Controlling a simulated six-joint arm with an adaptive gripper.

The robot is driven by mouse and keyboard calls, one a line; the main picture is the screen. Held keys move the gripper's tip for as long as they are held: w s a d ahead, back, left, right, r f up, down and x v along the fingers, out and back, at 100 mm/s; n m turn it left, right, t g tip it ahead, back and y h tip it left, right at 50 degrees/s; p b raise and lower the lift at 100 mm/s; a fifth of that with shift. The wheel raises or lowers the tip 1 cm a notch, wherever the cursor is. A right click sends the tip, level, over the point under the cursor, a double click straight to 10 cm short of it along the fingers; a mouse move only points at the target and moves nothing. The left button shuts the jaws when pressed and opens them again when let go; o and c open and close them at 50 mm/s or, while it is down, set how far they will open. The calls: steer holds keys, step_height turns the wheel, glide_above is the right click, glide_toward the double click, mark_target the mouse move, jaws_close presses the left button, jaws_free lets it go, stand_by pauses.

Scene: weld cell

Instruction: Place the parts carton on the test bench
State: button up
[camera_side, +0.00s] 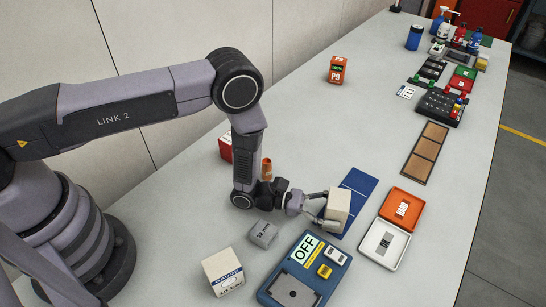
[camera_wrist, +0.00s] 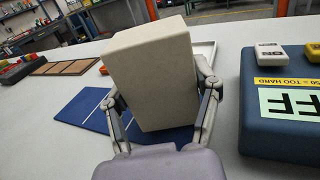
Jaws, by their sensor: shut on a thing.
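A plain beige carton (camera_side: 338,206) is between the fingers of my gripper (camera_side: 318,207), which is shut on it. In the wrist view the carton (camera_wrist: 153,75) fills the middle, tilted in the picture, with a finger of my gripper (camera_wrist: 160,95) on each side. It is over or on a blue mat with white lines (camera_side: 359,184); I cannot tell whether it touches. The mat also shows in the wrist view (camera_wrist: 85,108). No label in view names the test bench, so I cannot tell which thing it is.
A blue unit with an OFF sign (camera_side: 318,283) stands near, in front of the carton. An orange tray (camera_side: 390,212) and a white tray (camera_side: 367,243) lie to the right.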

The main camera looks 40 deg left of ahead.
steer(key=shift+f, duration=0.25)
steer(key=o, duration=1.3)
